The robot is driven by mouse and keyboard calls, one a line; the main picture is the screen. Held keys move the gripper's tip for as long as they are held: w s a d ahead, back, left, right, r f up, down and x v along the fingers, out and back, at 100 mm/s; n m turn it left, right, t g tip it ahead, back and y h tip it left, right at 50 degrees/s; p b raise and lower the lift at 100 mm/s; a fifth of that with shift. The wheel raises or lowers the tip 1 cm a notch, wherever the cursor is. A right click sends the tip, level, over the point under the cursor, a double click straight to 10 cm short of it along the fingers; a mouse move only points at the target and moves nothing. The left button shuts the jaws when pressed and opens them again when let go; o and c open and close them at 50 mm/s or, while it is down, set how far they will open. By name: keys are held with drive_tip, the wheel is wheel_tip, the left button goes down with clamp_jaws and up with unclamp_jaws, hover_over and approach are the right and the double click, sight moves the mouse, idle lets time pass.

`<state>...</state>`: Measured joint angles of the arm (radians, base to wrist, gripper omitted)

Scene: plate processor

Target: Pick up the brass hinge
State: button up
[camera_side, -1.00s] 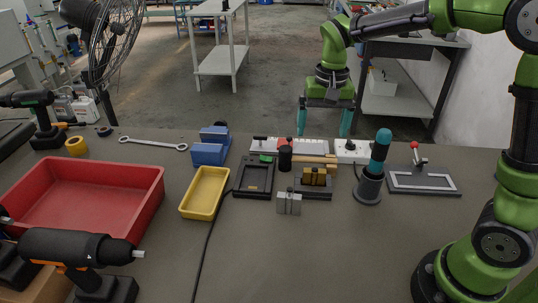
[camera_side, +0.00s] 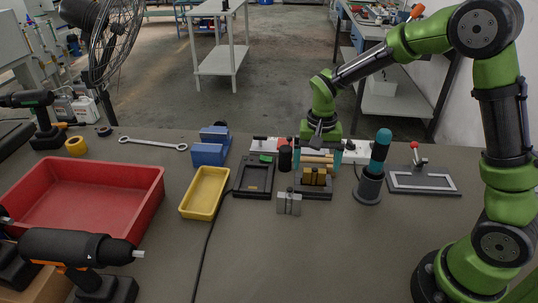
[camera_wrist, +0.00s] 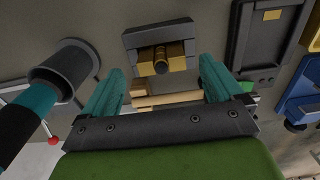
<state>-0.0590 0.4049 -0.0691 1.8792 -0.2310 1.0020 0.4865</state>
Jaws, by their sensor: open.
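The brass hinge (camera_side: 314,176) sits in a dark holder (camera_side: 315,192) right of the middle of the bench. In the wrist view the brass hinge (camera_wrist: 174,53) lies in its dark holder (camera_wrist: 158,34), just beyond the gap between my fingertips. My gripper (camera_side: 319,157) is open and empty, its teal fingers pointing down behind the hinge in the side view. In the wrist view my gripper (camera_wrist: 162,72) has its fingers spread wide, apart from the hinge. I cannot tell the exact height of the fingertips.
A grey metal block (camera_side: 289,203) stands in front of the holder. A black tray (camera_side: 254,177) and yellow bin (camera_side: 204,193) are to the left. A teal-topped tool in a stand (camera_side: 369,186) is close on the right. Wooden handles (camera_wrist: 170,99) lie under my gripper.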

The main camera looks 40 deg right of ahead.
sight(315, 169)
wheel_tip(315, 169, down, 4)
drive_tip(key=shift+w+f, duration=0.1)
drive_tip(key=shift+f, duration=0.15)
drive_tip(key=shift+c, duration=0.2)
drive_tip(key=c, duration=1.2)
